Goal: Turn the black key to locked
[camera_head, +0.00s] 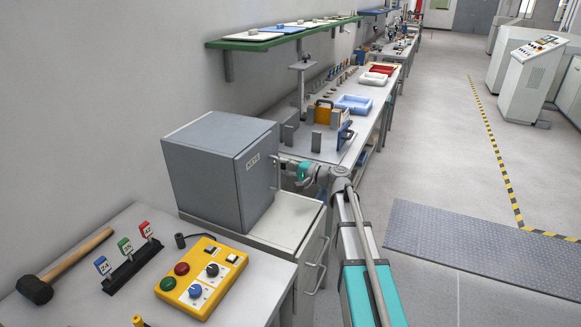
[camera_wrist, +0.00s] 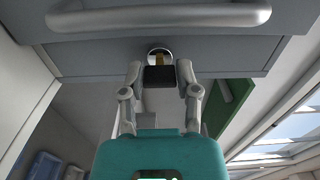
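The black key (camera_wrist: 160,75) sits in a round silver lock (camera_wrist: 159,56) on the grey cabinet door, seen in the wrist view. A strip of brass shows between its black head and the lock. My gripper (camera_wrist: 161,72) has one finger on each side of the key's head, and both tips appear to touch it. In the head view, my gripper (camera_head: 283,163) is at the door side of the grey cabinet marked KEYS (camera_head: 212,160); the key and lock are hidden there. No lock marking is readable.
A bar handle (camera_wrist: 160,15) crosses the door close to the lock. The cabinet stands on a light-grey base unit (camera_head: 300,212). A yellow button box (camera_head: 215,292) and a hammer (camera_head: 60,265) lie on the near bench.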

